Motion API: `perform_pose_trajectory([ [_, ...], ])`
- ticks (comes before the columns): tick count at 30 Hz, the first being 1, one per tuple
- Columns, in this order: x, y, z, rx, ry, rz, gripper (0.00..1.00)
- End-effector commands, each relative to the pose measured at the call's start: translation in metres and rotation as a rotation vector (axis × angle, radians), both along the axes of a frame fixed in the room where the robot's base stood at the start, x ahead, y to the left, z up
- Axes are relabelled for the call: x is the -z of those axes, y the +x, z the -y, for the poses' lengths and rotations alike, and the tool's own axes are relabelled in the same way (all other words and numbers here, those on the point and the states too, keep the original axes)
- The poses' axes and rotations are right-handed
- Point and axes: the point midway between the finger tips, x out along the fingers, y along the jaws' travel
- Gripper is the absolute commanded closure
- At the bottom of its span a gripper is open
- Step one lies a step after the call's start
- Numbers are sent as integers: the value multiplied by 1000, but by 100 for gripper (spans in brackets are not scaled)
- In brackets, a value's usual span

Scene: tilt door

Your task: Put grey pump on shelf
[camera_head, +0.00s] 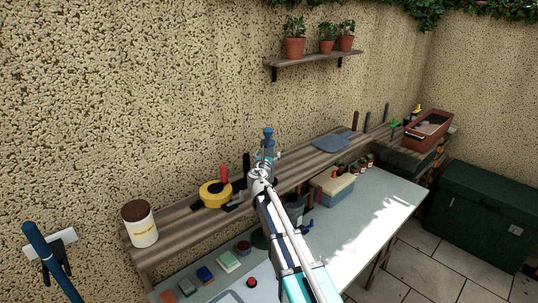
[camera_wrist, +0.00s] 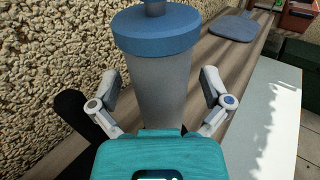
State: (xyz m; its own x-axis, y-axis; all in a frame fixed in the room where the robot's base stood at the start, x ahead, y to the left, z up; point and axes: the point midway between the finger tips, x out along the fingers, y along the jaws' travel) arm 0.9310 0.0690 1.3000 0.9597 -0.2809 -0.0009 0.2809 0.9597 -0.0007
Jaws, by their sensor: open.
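The grey pump (camera_wrist: 160,88) is a light grey cylinder with a blue cap. Its blue cap also shows in the head view (camera_head: 268,132), above my gripper at the wooden shelf (camera_head: 180,232). The pump looks upright. My gripper (camera_wrist: 159,76) is open, with one finger on each side of the pump. In the wrist view gaps show between both fingers and the grey body. The pump's lower end is hidden behind my gripper, so I cannot tell how it rests on the shelf.
A yellow tape roll (camera_head: 213,196) and a brown-lidded white jar (camera_head: 140,225) stand left on the shelf. A blue-grey flat board (camera_head: 331,143) lies to the right. Below is a pale workbench (camera_head: 385,205) with a toolbox (camera_head: 333,188). A plant shelf (camera_head: 300,62) hangs above.

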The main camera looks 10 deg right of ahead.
Motion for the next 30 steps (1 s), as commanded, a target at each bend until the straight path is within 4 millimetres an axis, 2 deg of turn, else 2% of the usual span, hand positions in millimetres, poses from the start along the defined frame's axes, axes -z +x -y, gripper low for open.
perform_pose_trajectory([
  [13,-4,-2,-1,-1,0,0,1],
  [20,-3,-29,-7,-1,0,0,1],
  [30,-3,-83,-23,-1,0,0,1],
])
